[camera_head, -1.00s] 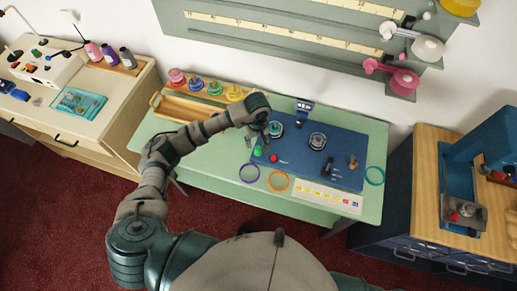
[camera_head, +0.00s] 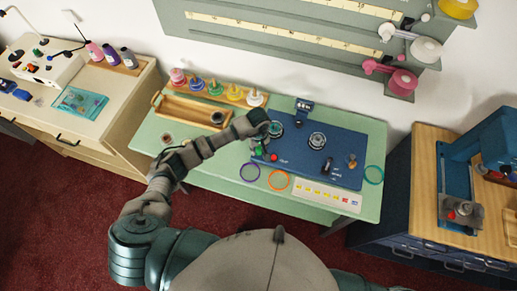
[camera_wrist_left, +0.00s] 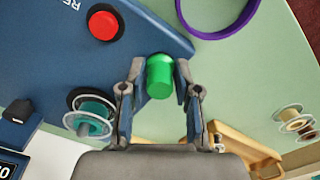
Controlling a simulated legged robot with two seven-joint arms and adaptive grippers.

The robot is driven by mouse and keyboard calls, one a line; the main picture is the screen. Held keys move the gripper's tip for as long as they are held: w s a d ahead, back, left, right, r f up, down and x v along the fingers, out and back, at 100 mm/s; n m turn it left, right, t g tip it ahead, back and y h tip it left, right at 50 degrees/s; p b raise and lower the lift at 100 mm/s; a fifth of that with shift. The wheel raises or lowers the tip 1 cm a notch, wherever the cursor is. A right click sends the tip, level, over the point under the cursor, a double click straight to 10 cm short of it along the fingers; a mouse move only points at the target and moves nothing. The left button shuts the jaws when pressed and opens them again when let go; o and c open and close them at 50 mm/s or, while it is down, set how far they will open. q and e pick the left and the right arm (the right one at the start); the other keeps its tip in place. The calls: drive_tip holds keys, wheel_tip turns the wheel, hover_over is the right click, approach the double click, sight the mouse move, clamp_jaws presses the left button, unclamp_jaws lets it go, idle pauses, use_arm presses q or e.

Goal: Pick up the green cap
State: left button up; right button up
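The green cap (camera_head: 259,149) is a small bright green cylinder by the left edge of the blue panel (camera_head: 300,172) on the green table. In the left wrist view the cap (camera_wrist_left: 159,78) sits between the two fingertips of my left gripper (camera_wrist_left: 160,72). The fingers are open, with a narrow gap on each side of the cap. In the head view my left gripper (camera_head: 262,143) is over the cap and partly covered by its own wrist. My right gripper is not in view.
A red button (camera_wrist_left: 104,23) on the panel and a teal spool (camera_wrist_left: 90,116) are close by. A purple ring (camera_head: 249,172) and an orange ring (camera_head: 278,180) lie in front. A wooden tray (camera_head: 184,108) and colored spools stand behind left.

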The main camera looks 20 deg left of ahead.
use_arm(q)
drive_tip(key=shift+c, duration=0.5)
drive_tip(key=shift+r, duration=0.1)
